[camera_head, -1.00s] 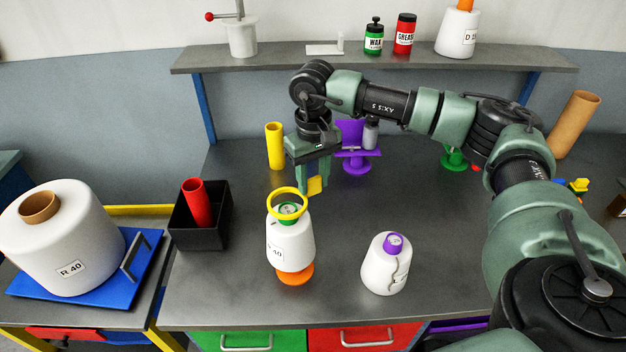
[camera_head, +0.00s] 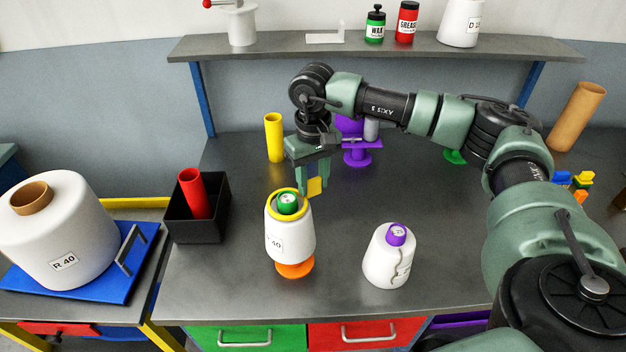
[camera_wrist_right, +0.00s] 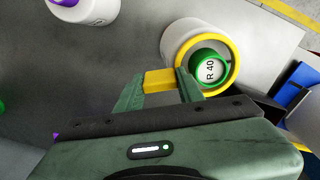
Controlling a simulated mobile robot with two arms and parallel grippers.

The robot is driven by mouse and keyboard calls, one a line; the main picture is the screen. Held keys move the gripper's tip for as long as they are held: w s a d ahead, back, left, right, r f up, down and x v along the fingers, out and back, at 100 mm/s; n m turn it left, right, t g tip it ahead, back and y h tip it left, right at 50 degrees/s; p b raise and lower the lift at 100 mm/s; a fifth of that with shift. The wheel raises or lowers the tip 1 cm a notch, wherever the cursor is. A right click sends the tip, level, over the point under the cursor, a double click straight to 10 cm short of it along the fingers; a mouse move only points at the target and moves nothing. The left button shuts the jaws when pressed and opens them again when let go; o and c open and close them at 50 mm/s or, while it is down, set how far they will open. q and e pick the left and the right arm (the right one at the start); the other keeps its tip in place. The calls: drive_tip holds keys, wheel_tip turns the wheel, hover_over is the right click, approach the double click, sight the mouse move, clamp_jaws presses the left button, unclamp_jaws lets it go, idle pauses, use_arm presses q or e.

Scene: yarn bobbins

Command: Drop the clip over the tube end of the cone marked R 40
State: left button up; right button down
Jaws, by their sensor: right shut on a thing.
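The clip is a yellow ring with a block-like tab (camera_wrist_right: 159,82). The ring appears at or just above the cone's top; contact cannot be told. My left gripper is not in view.
A white cone with a purple tube end (camera_head: 388,262) stands to the right. A black bin (camera_head: 198,223) holds a red tube. A large cone labelled R 40 (camera_head: 60,225) sits on a blue tray at left. A yellow tube (camera_head: 274,138) stands behind.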

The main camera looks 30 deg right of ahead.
drive_tip(key=shift+f+b, duration=0.3)
drive_tip(key=shift+b, duration=0.05)
drive_tip(key=c, duration=0.8)
unclamp_jaws()
wheel_tip(320, 180, up, 7)
drive_tip(key=shift+f+b, duration=0.15)
drive_tip(key=shift+b, duration=1)
drive_tip(key=shift+r, duration=0.6)
